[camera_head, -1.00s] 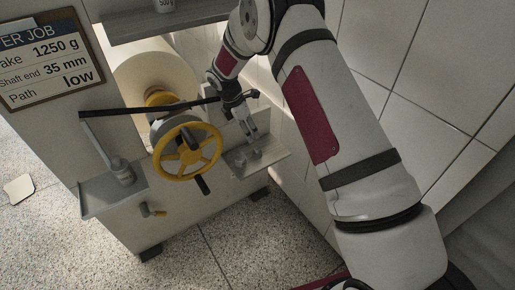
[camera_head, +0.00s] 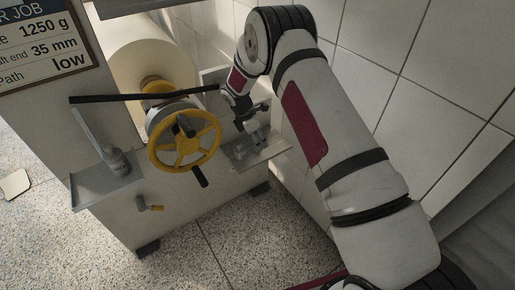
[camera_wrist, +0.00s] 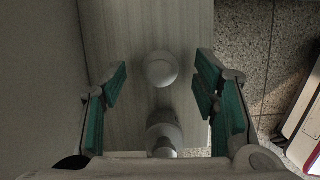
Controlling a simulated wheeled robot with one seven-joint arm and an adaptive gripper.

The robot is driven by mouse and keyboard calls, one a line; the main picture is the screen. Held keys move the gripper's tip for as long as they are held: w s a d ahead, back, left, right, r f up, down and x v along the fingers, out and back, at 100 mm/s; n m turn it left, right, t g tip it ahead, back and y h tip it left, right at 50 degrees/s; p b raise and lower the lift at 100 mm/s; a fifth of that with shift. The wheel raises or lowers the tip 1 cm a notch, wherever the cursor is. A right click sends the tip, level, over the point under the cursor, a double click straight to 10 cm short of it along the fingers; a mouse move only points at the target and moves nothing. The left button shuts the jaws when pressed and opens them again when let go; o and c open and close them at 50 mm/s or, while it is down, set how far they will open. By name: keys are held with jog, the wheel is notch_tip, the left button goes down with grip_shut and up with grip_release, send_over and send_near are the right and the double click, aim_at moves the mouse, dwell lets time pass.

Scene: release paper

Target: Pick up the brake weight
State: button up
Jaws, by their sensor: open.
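Two small grey weights stand on the small metal shelf (camera_head: 277,150) at the machine's right side. In the wrist view one pale, round-topped weight (camera_wrist: 161,68) is toward the top, and a second, stepped weight (camera_wrist: 164,122) is nearer the palm. My gripper (camera_head: 256,138) is open, pointing down over this shelf. In the wrist view its green-padded fingers (camera_wrist: 161,88) are spread on either side of the weights, with visible gaps. In the head view the gripper largely hides the weights. I cannot tell which one is the brake weight.
A yellow handwheel (camera_head: 185,145) with a dark handle is just left of the shelf. A black bar (camera_head: 140,97) runs above it. A left shelf (camera_head: 92,192) carries a grey cylindrical fitting (camera_head: 117,162). A tiled wall (camera_head: 370,70) stands close on the right. The job board (camera_head: 40,45) reads 1250 g.

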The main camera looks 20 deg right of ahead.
jog(key=shift+b+x, duration=0.3)
jog(key=shift+x, duration=0.85)
grip_shut()
jog(key=shift+r, duration=0.1)
jog(key=shift+r+p, duration=0.35)
jog(key=shift+r, duration=0.1)
notch_tip(320, 180, up, 3)
jog(key=shift+s+p, duration=0.2)
jog(key=shift+p, duration=0.6)
jog(key=s+a+r+p, duration=0.1)
jog(key=s+p, duration=0.2)
jog(key=s, duration=1.2)
jog(key=shift+s+a+p, duration=0.2)
jog(key=shift+s+p, duration=0.1)
jog(key=shift+p, duration=0.05)
